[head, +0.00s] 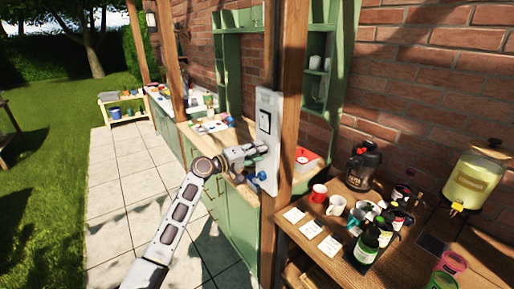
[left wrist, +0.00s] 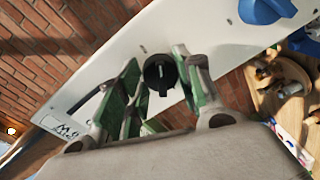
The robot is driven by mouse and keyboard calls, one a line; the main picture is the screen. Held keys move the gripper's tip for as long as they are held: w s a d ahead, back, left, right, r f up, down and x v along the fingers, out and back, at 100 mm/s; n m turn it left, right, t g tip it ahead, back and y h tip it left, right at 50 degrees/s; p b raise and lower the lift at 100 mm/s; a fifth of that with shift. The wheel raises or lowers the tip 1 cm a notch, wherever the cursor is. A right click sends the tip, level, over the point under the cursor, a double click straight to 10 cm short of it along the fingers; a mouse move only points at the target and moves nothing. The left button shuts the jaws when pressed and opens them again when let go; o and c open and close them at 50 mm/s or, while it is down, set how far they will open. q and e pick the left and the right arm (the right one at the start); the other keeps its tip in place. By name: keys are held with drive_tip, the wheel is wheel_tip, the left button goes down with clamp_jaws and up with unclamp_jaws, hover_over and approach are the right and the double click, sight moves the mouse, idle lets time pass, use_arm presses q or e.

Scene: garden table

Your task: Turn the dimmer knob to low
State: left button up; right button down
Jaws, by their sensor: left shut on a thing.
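A pale control panel (head: 267,101) is fixed to a wooden post in the head view. It fills the upper part of the left wrist view (left wrist: 215,38) as a slanted white plate. A black round dimmer knob (left wrist: 160,74) with a light pointer mark sits on it. My left gripper (head: 262,153) reaches the panel's lower half from the left. In the left wrist view its fingers (left wrist: 159,75) stand on both sides of the knob and are shut on it. The gripper hides the knob in the head view. My right gripper is not in view.
A blue knob (head: 262,176) sits lower on the panel, close to my gripper. The wooden post (head: 289,80) stands right behind the panel. To the right, a wooden table (head: 345,200) holds mugs, bottles and a drink dispenser (head: 474,180). Paving on the left is clear.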

use_arm(q)
drive_tip(key=shift+n+p, duration=1.75)
drive_tip(key=shift+n, duration=0.55)
drive_tip(key=o, duration=1)
drive_tip(key=shift+o, duration=0.2)
drive_tip(key=shift+a, duration=0.15)
